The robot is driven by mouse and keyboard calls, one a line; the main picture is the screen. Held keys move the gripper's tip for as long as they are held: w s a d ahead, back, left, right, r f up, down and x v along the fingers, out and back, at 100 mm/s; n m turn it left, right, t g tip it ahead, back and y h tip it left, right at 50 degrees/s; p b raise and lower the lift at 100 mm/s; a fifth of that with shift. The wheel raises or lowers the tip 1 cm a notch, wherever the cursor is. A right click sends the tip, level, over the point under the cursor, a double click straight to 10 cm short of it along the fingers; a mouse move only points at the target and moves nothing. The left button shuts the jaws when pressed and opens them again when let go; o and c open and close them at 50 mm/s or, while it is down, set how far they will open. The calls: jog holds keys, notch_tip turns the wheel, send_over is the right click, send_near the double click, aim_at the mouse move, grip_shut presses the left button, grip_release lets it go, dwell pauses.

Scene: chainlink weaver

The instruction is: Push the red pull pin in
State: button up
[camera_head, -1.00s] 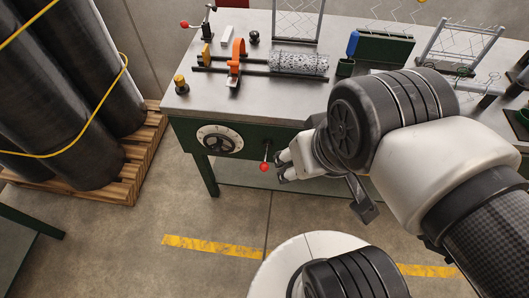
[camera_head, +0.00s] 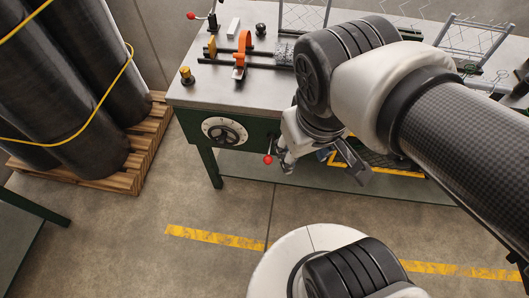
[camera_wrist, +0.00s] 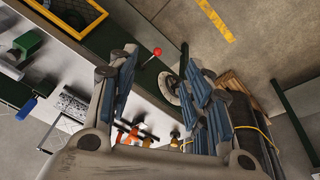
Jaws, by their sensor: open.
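The red pull pin (camera_head: 268,159) is a round red knob on a thin stem at the front of the green workbench, right of the round dial. It also shows in the wrist view (camera_wrist: 157,51), between and beyond the fingertips, with its stem running toward the bench front. My gripper (camera_head: 287,162) is just right of the knob in the head view. In the wrist view my gripper (camera_wrist: 160,55) has its two fingers spread apart with nothing held. I cannot tell whether a finger touches the knob. The wrist partly hides the bench front behind it.
A round dial (camera_head: 225,132) sits left of the pin. The workbench (camera_head: 205,90) carries an orange clamp (camera_head: 242,50), rails and a red-knobbed lever (camera_head: 192,16). Dark rolls on a pallet (camera_head: 140,150) stand left. Open floor lies in front of the bench.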

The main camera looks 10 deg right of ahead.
jog(key=w+a+f+n+g+h+p, duration=0.2)
jog(key=w+a+f+n+h, duration=0.35)
jog(key=f, duration=0.25)
jog(key=w+a+f+n+g+h+p, duration=0.1)
jog(key=w+a+f+n+h, duration=0.35)
jog(key=w+f+n, duration=0.2)
jog(key=n+t+h+p, duration=0.2)
jog(key=n+t+p, duration=0.1)
jog(key=n+t, duration=1)
send_near(266, 163)
jog(key=b+x, duration=0.1)
jog(key=x, duration=0.9)
jog(key=shift+w, duration=0.1)
jog(key=shift+a, duration=0.1)
jog(key=shift+c, duration=0.5)
grip_shut()
